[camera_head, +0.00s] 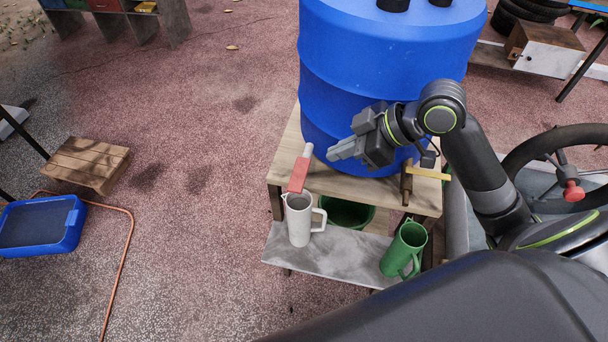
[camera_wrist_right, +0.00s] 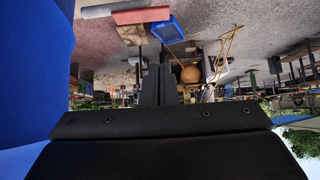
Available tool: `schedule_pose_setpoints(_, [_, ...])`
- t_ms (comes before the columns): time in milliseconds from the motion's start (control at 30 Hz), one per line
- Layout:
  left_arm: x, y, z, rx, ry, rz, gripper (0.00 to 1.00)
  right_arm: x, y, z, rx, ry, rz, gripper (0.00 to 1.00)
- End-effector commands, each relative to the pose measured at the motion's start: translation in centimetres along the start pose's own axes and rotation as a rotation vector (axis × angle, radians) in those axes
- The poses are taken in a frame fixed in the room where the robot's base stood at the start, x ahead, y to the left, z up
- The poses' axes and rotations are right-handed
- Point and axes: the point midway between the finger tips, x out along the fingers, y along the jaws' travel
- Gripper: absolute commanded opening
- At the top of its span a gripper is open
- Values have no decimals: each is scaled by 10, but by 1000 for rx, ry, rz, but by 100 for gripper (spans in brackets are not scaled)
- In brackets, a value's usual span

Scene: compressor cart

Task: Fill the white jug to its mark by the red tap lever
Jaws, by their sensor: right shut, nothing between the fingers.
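The red tap lever (camera_head: 299,175) sticks out from a pale spout at the left of the blue barrel (camera_head: 385,75). The white jug (camera_head: 299,222) stands upright on the grey shelf below the lever, its handle to the right. I cannot make out its mark or the level inside. My right gripper (camera_head: 335,152) is shut and empty in front of the barrel, to the right of the lever and apart from it. In the right wrist view the shut fingers (camera_wrist_right: 158,80) show, with the red lever (camera_wrist_right: 142,15) beyond them. My left gripper is not in view.
A green jug (camera_head: 404,250) stands at the shelf's right end, below a second tap with a yellow lever (camera_head: 427,173). A green bucket (camera_head: 347,212) sits behind the grey shelf (camera_head: 330,257). A blue tray (camera_head: 40,227) and an orange hose (camera_head: 118,270) lie left. The floor between is clear.

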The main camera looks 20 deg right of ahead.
Motion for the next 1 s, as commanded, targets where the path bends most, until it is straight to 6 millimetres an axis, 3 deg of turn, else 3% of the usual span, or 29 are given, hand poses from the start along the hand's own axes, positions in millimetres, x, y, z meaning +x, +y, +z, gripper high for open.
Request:
schedule_pose_setpoints(267, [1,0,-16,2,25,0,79,25,-1,-1,5,4,-4,0])
schedule_pose_setpoints(867, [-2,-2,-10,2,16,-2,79,97,-1,-1,6,2,-3,0])
schedule_pose_setpoints(1000, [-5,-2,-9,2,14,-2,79,112,-1,17,7,-4,-3,0])
